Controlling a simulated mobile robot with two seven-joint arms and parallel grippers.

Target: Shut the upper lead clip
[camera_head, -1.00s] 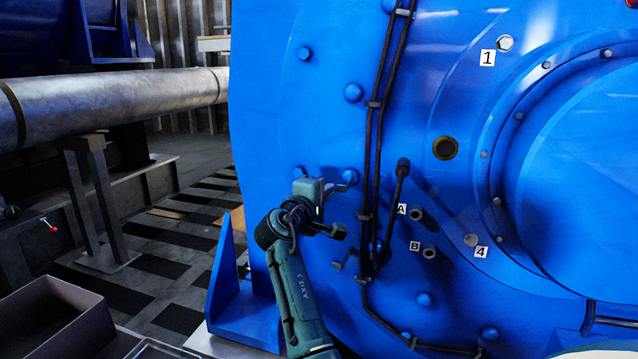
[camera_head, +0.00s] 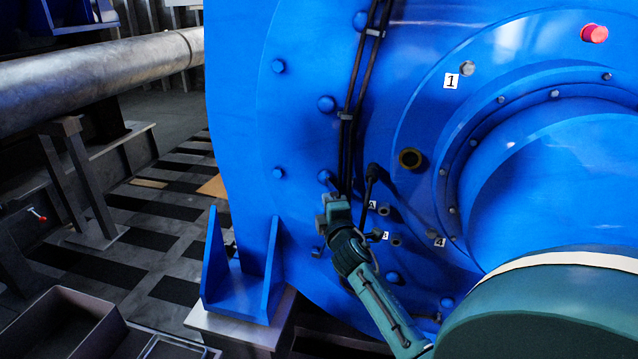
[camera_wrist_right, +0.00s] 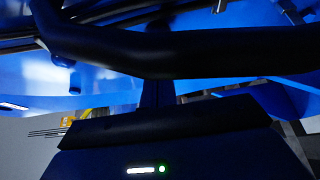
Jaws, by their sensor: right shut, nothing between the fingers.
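My right gripper (camera_head: 335,204) is in the middle of the head view, in front of the blue motor housing (camera_head: 290,110). It is shut and empty, overlapping the foot of the two black leads (camera_head: 350,140). The upper lead clip is mostly hidden behind the gripper, so I cannot tell whether it is open or whether I touch it. In the right wrist view a thick dark bar (camera_wrist_right: 190,50) crosses close to the lens. My left gripper is not in view.
A short lead with a black end (camera_head: 372,170) hangs right of the gripper, near sockets marked A and B (camera_head: 397,240). A blue foot bracket (camera_head: 235,275) stands at lower left. An open grey box (camera_head: 65,335) is at bottom left.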

